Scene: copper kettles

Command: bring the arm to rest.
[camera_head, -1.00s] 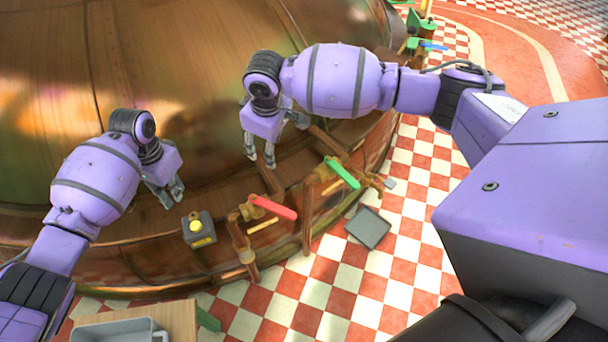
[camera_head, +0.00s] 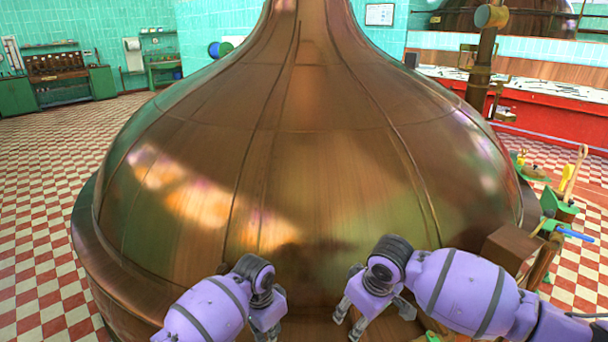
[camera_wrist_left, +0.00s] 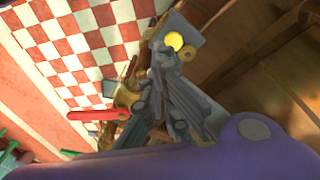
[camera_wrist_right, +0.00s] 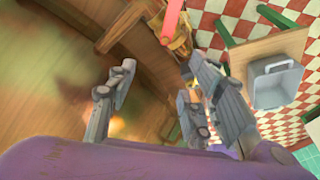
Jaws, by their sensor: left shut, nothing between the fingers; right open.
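My right gripper (camera_head: 362,318) is open in front of the kettle's lower side in the head view, with nothing in it. Its spread fingers also show in the right wrist view (camera_wrist_right: 160,105). My left gripper (camera_head: 268,324) is low in the head view, left of the right one, and its fingertips are cut off or hidden there. In the left wrist view the left gripper (camera_wrist_left: 170,92) has its fingers together with nothing between them. It appears near a grey box with a yellow button (camera_wrist_left: 175,40); whether it touches the box I cannot tell.
The large copper kettle (camera_head: 310,150) fills the middle. A red lever (camera_wrist_left: 98,115) shows in the left wrist view. A grey tray (camera_wrist_right: 274,84) on a wooden board is at the right of the right wrist view. Green and blue valve parts (camera_head: 572,234) stand at the right; checkered floor (camera_head: 45,200) is open at the left.

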